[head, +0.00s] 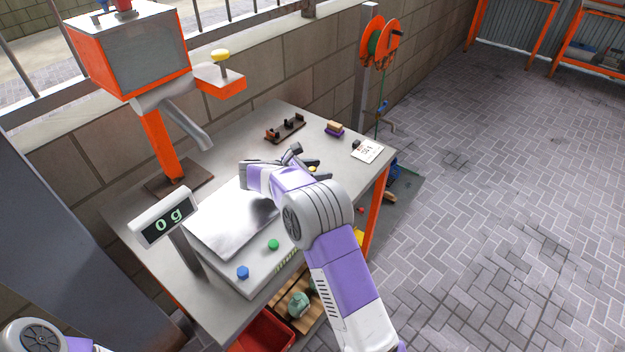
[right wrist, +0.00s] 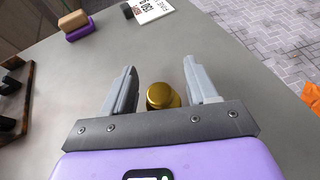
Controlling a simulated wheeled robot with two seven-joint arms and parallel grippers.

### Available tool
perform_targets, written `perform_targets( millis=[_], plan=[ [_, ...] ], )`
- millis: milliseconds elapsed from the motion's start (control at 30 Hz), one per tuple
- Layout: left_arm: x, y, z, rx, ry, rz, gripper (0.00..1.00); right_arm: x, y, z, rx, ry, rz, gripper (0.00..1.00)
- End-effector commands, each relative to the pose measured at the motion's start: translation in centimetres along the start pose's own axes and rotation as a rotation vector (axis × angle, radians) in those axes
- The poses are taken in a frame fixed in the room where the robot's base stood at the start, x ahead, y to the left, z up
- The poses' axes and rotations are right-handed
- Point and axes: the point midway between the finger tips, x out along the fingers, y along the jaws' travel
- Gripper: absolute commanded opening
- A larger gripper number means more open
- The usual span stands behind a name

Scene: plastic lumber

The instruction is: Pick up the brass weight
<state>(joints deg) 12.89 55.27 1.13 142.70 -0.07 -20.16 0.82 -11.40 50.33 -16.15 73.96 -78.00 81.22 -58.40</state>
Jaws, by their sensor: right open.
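The brass weight (right wrist: 161,95) is a gold cylinder with a round knob top, standing on the grey table. In the head view only a bit of the weight (head: 312,169) shows past my right gripper (head: 305,162), whose wrist and arm hide the rest. In the head view, part of my left arm shows at the bottom left corner, but its gripper is out of view.
A scale with a steel plate (head: 225,225) and a display reading 0 g (head: 164,217) stands on the table (head: 235,143). A dark rack (head: 285,129), a tan and purple block (head: 334,128) and a printed card (head: 367,151) lie farther back. An orange-framed machine (head: 140,55) stands at the left.

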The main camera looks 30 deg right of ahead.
Motion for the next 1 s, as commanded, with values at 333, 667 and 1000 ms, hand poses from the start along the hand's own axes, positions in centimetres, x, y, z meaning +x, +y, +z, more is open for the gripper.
perform_targets(
  millis=[333, 667, 1000],
  plan=[
    [-0.1, 0.0, 0.0, 0.0, 0.0, 0.0, 0.43, 0.0, 0.0, 0.1, 0.001, 0.0, 0.002, 0.36],
    [0.0, 0.0, 0.0, 0.0, 0.0, 0.0, 0.43, 0.0, 0.0, -0.1, -0.002, 0.003, 0.001, 0.0],
    [-0.6, 0.2, 0.0, 0.0, 0.0, 0.0, 0.43, -0.5, 0.0, 1.1, 0.0, 0.003, 0.002, 0.0]
  ],
)
